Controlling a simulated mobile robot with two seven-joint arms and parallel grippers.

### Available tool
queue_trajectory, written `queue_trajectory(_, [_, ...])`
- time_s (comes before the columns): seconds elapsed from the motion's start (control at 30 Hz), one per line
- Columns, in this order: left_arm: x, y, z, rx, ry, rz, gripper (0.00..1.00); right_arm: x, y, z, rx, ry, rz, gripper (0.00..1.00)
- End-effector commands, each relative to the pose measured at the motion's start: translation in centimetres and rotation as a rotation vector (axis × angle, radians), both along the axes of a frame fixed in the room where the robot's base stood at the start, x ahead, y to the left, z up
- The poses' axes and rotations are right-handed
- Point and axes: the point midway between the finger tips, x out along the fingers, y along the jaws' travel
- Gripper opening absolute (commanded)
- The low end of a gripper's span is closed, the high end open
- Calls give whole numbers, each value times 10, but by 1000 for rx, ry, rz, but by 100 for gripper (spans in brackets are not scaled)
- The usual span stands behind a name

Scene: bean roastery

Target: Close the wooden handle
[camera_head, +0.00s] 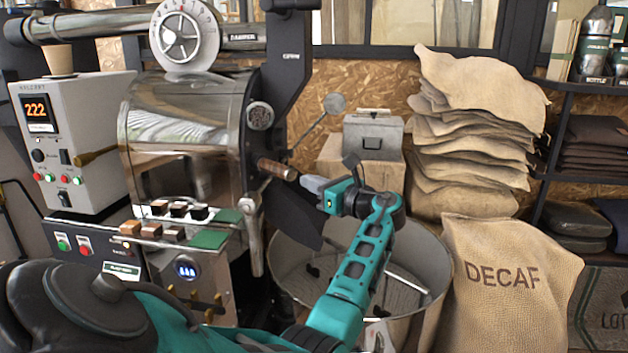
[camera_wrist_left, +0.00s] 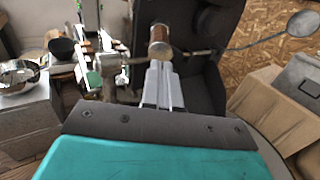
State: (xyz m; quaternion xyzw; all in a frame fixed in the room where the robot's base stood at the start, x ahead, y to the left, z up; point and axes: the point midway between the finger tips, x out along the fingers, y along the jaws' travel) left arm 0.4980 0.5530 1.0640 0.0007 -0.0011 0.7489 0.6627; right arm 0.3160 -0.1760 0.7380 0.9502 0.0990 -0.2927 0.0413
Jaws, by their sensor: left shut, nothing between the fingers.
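The wooden handle (camera_head: 278,170) is a short brown cylinder on a metal end, sticking out to the right from the front of the roaster drum (camera_head: 190,125). In the left wrist view the handle (camera_wrist_left: 160,46) shows with its round end toward me, just beyond the fingertips. My left gripper (camera_head: 305,182) is shut and empty, with its tips close to the free end of the handle. In the left wrist view its two fingers (camera_wrist_left: 160,72) lie together; whether they touch the handle I cannot tell. My right gripper is not in view.
The round cooling bin (camera_head: 440,275) lies below my left arm. A metal lever (camera_head: 252,230) hangs under the handle. A thin rod with a round knob (camera_head: 334,103) stands behind. The DECAF sack (camera_head: 510,290) and stacked sacks (camera_head: 465,130) are on the right.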

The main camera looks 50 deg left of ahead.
Motion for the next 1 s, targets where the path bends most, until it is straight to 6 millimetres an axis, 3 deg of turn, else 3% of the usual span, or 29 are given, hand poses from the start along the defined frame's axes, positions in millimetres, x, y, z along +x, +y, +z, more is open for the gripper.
queue_trajectory(0.03, [0, 1, 2, 1, 1, 0, 0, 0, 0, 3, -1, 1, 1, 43])
queue_trajectory(0.3, [9, -66, -1, -2, 1, -4, 0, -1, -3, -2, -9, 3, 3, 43])
queue_trajectory(0.5, [12, -93, -1, -2, 1, -2, 0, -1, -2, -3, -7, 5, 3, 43])
queue_trajectory(1.0, [13, -100, 0, 0, 1, -1, 0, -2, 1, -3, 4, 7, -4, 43])
